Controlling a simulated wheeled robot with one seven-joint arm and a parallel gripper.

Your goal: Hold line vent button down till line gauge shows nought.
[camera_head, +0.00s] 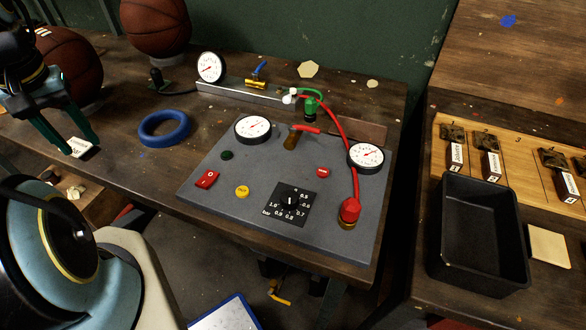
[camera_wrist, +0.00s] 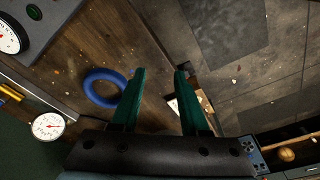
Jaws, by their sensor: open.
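A grey control panel (camera_head: 300,225) lies on the bench. It carries a small red button (camera_head: 323,172) at the right, a yellow button (camera_head: 242,192) at the front and a dark green button (camera_head: 227,155) at the left; their labels are too small to read surely. Two round white gauges, a left gauge (camera_head: 253,129) and a right gauge (camera_head: 366,157), stand at its back and right side. I cannot tell which is the line gauge. My gripper (camera_head: 78,152) is open and empty, left of the panel and apart from it. Its green fingers also show in the wrist view (camera_wrist: 160,74).
A blue ring (camera_head: 164,128) lies between gripper and panel. A red switch (camera_head: 207,179), black dial (camera_head: 290,201) and red hose (camera_head: 345,145) are on the panel. A third gauge (camera_head: 210,67) and basketballs (camera_head: 155,25) stand behind. A black bin (camera_head: 480,235) is on the right table.

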